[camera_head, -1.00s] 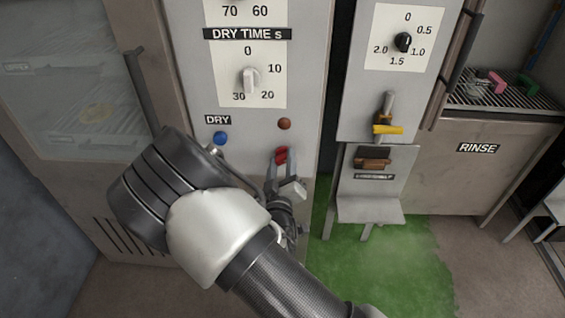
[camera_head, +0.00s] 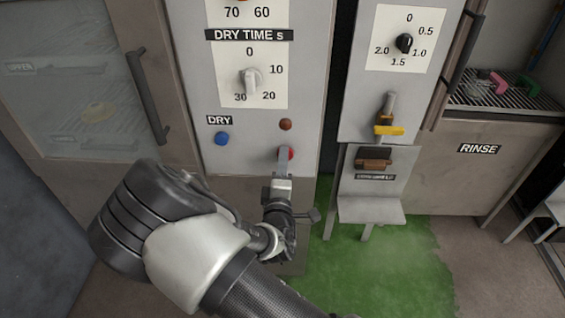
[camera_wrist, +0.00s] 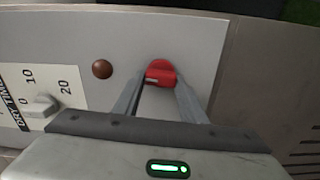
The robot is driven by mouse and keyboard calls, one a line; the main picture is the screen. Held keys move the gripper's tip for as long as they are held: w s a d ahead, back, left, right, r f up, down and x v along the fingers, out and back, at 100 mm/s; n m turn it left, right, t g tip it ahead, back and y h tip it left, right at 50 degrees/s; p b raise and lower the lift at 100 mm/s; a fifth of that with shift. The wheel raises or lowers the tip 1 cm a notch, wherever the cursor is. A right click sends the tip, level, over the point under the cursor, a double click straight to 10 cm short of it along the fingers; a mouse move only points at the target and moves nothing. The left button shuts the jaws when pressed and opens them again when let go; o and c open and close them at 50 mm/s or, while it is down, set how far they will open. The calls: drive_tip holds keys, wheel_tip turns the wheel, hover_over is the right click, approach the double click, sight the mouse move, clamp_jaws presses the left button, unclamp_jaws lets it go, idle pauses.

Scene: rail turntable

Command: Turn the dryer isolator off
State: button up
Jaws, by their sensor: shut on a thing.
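The dryer isolator is a red rotary knob (camera_wrist: 161,73) low on the grey dryer panel (camera_head: 306,82). In the head view the red knob (camera_head: 291,154) is mostly hidden behind my fingers. My gripper (camera_head: 284,156) is at the knob, with its fingers pointing at the panel. In the wrist view my gripper (camera_wrist: 160,90) has one finger on each side of the knob, shut on it. A pale mark shows on the knob's near side.
A brown-red button (camera_head: 286,124) sits just above the knob, and a blue button (camera_head: 222,139) is to the left under the DRY label. A white timer dial (camera_head: 251,81) is higher up. A separate panel with a yellow-handled lever (camera_head: 389,130) stands to the right.

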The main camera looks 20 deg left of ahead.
drive_tip(key=shift+n, duration=0.6)
drive_tip(key=o, duration=1.1)
drive_tip(key=shift+c, duration=0.2)
drive_tip(key=p+v, duration=0.1)
drive_tip(key=v, duration=1.6)
drive_tip(key=shift+s, duration=0.25)
